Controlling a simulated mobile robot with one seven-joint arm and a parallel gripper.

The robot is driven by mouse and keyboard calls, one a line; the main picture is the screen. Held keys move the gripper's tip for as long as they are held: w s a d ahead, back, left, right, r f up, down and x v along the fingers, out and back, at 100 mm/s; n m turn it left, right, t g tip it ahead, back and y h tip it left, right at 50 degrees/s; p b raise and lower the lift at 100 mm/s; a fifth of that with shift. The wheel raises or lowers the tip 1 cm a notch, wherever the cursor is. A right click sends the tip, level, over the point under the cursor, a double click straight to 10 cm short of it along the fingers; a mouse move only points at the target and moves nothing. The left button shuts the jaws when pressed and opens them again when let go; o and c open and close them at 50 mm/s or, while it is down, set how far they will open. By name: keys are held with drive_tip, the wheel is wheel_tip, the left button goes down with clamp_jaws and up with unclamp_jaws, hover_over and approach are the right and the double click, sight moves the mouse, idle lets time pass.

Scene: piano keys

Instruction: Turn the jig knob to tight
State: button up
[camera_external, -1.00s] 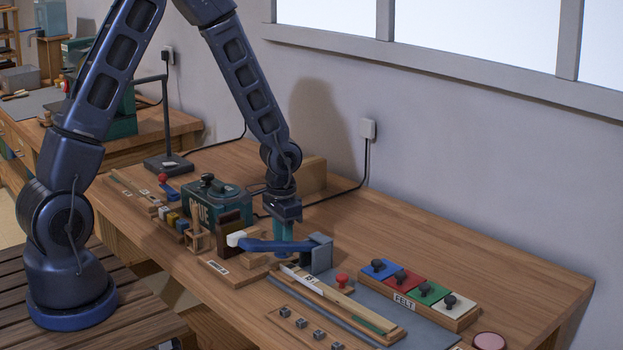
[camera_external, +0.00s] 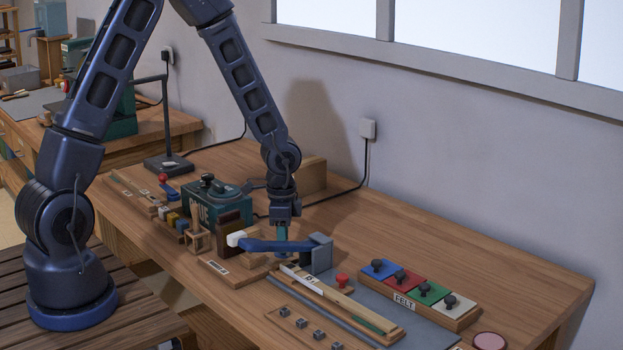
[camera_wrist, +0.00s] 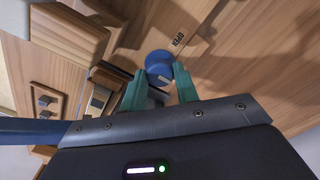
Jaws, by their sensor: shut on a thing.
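The knob (camera_wrist: 158,61) is a round blue piece with a small pale mark on its near side, in the upper middle of the wrist view. My gripper (camera_wrist: 160,73) has its green fingertips on either side of it and is shut on it. A small dark-lettered label (camera_wrist: 178,41), seemingly reading OPEN, lies on the wood just beyond the knob. In the external view my gripper (camera_external: 282,234) points down behind the blue lever arm. The knob is hidden there by the lever and the grey block.
The blue lever arm (camera_external: 275,246) with a white end and a grey block (camera_external: 319,252) stand close in front of my gripper. A green glue box (camera_external: 205,205) is to the left. A felt tray (camera_external: 455,317) is to the right. The back right bench is clear.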

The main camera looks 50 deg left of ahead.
idle(0.3)
drive_tip(key=o, duration=1)
drive_tip(key=shift+c, duration=0.2)
drive_tip(key=shift+r, duration=0.1)
wheel_tip(320, 180, up, 11)
